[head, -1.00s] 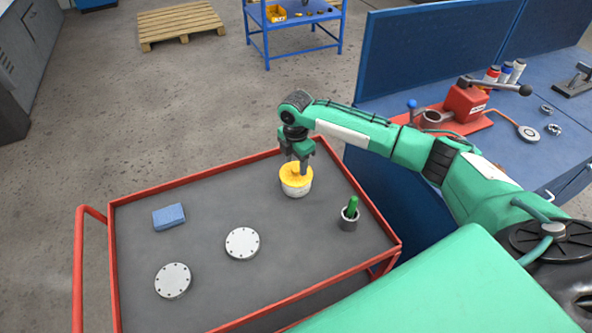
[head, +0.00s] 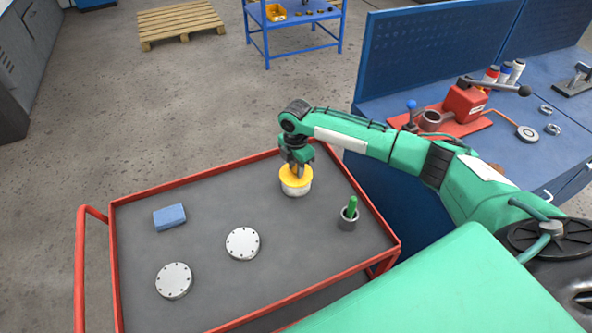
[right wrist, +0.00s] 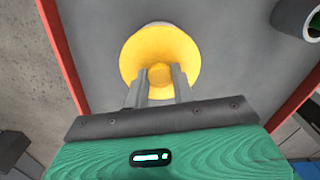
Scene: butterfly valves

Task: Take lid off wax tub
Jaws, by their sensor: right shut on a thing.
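The wax tub (head: 296,190) is a short white tub standing upright on the cart near its far right part. Its yellow lid (head: 296,181) sits on top of it. My right gripper (head: 298,168) points down onto the lid from above. In the right wrist view the lid (right wrist: 140,52) is a round yellow disc with a small raised knob (right wrist: 160,75) in the middle, and my gripper fingers (right wrist: 160,82) are shut on that knob. The lid hides most of the tub in that view. My left gripper is not in view.
The red-rimmed cart (head: 130,195) also holds a blue block (head: 169,217), two round metal flanges (head: 243,243) (head: 174,281) and a dark cup with a green handle (head: 349,214). Bare grey surface lies around the tub. A blue workbench (head: 480,155) stands at the right.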

